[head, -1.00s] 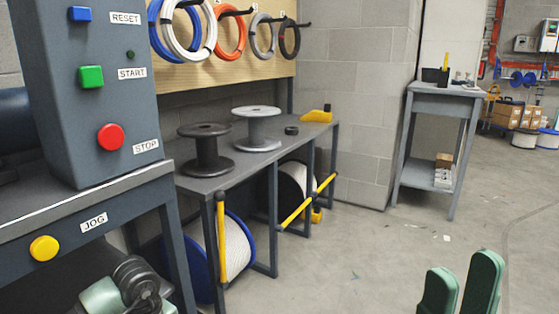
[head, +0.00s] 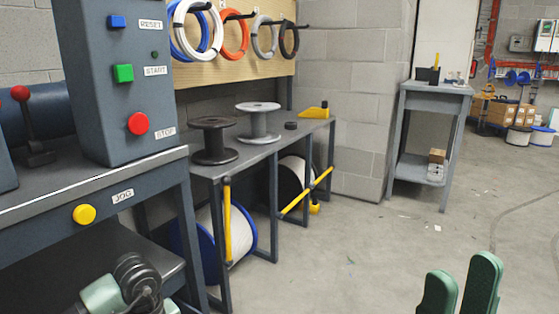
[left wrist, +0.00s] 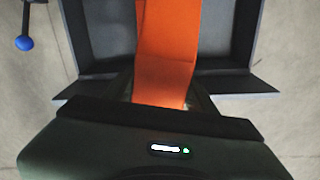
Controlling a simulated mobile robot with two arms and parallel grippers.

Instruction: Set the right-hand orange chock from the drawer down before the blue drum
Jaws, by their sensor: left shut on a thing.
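An orange chock (left wrist: 165,60) is in the left wrist view, its near end in the jaws of my left gripper (left wrist: 160,105). That gripper is shut on it; its fingertips are mostly hidden. The blue drum (head: 246,233), blue flanges with white cable, stands under the bench at left centre, partly behind a yellow bar and a bench leg. My right gripper (head: 460,290) shows two green fingers apart at the lower right, empty, far from the drum.
A dark grey box-like frame (left wrist: 255,88) lies behind the chock. The bench (head: 245,158) carries two spools and a yellow wedge (head: 313,113). A control console (head: 120,80) stands at left, a grey cart (head: 440,92) at the back.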

